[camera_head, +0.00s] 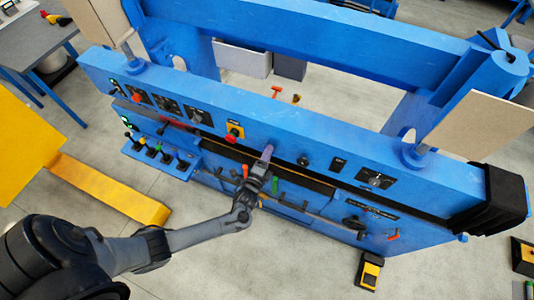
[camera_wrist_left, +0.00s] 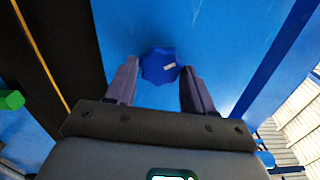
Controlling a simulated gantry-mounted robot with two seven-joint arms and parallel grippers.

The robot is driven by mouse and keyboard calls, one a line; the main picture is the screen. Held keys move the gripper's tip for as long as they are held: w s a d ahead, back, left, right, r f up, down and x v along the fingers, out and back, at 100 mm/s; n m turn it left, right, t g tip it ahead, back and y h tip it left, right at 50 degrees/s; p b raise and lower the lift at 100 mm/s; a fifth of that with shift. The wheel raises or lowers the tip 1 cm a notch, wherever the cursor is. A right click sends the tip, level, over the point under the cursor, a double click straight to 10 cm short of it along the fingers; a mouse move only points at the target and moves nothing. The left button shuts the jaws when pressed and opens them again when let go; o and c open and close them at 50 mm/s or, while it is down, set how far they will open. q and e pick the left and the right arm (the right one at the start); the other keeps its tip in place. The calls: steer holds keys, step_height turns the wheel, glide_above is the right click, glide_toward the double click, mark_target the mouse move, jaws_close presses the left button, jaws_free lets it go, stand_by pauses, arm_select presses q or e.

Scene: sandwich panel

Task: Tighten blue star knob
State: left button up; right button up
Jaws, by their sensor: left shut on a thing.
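The blue star knob (camera_wrist_left: 160,66) shows in the left wrist view, on the blue panel face between the two fingers. My left gripper (camera_wrist_left: 159,78) is shut on it, with one finger on each side of its lobed rim. In the head view my left gripper (camera_head: 267,153) reaches from the lower left to the middle of the blue machine's front. There the knob is hidden behind the fingers. My right gripper is not in view.
The blue machine panel (camera_head: 330,148) carries a red button (camera_head: 232,133), several dials and a row of levers (camera_head: 155,151) at left. A green part (camera_wrist_left: 11,100) is at the left of the wrist view. A yellow-black pedal (camera_head: 369,271) stands on the floor.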

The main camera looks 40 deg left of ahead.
arm_select(q)
steer(key=shift+f+m+p, duration=0.1)
steer(key=shift+m+p, duration=0.9)
steer(key=shift+m, duration=2.2)
steer(key=o, duration=1)
steer(key=v, duration=1)
steer(key=shift+s, duration=0.4)
